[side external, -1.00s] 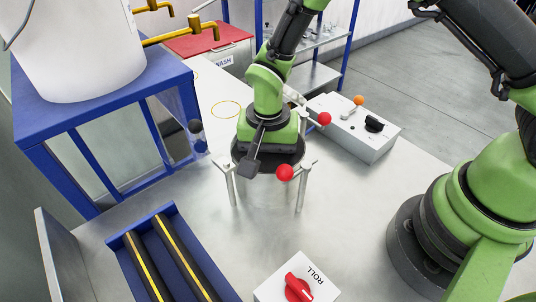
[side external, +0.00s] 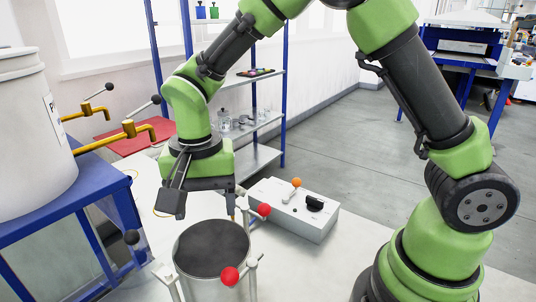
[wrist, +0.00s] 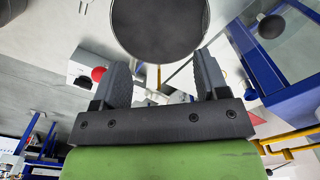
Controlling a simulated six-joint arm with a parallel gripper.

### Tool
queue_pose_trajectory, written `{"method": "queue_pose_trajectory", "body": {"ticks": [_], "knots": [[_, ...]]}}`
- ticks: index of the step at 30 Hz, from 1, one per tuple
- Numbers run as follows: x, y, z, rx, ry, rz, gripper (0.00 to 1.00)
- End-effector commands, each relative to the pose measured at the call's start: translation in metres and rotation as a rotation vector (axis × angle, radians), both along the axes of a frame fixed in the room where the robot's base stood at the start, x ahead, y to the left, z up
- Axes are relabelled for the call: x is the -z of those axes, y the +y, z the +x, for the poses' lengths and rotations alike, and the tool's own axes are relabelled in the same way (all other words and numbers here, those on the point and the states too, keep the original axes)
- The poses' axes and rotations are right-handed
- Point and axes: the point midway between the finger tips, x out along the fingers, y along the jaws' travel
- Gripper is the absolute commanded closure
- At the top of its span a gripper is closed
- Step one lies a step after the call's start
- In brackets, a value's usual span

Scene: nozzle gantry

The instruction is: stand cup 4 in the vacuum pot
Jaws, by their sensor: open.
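Whether that dark face is an open inside, a lid or a cup's contents, I cannot tell. I cannot pick out cup 4 by any label. My gripper (side external: 180,192) is above and behind the cylinder in the side view, apart from it. In the wrist view my gripper (wrist: 163,75) has its two fingers wide apart with nothing between them.
A white drum (side external: 30,130) on a blue stand and yellow taps (side external: 128,133) are at left. Shelves hold glassware (side external: 225,122) behind.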

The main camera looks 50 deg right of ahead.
Motion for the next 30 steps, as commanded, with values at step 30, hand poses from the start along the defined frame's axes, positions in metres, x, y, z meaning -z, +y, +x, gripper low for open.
{"method": "queue_pose_trajectory", "body": {"ticks": [30], "knots": [[-0.144, -0.093, -0.161, -0.413, -0.651, 0.039, 0.32]]}}
